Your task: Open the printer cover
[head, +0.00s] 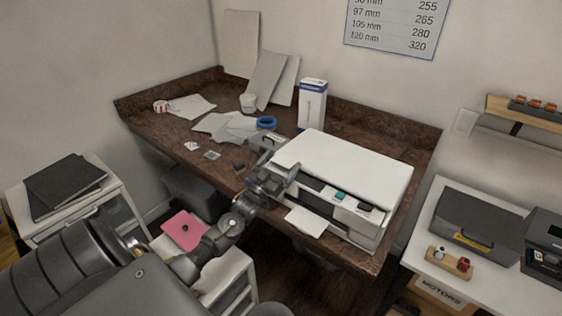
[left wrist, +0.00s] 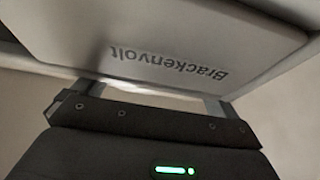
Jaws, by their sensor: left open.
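The white printer (head: 372,222) stands on the brown desk's right part, with a sheet of paper (head: 306,222) at its front. Its flat white cover (head: 345,165) lies over the top and looks closed; I cannot tell if it is slightly raised. My left gripper (head: 288,170) is open at the cover's front left corner. In the left wrist view, the two fingers (left wrist: 150,92) stand apart, close to a pale panel (left wrist: 190,35) with "Brackenvolt" upside down. Contact with the cover cannot be made out. My right gripper is not in view.
A tall white-and-blue box (head: 312,104) stands behind the printer. A grey case (head: 466,227) sits on the white table at right.

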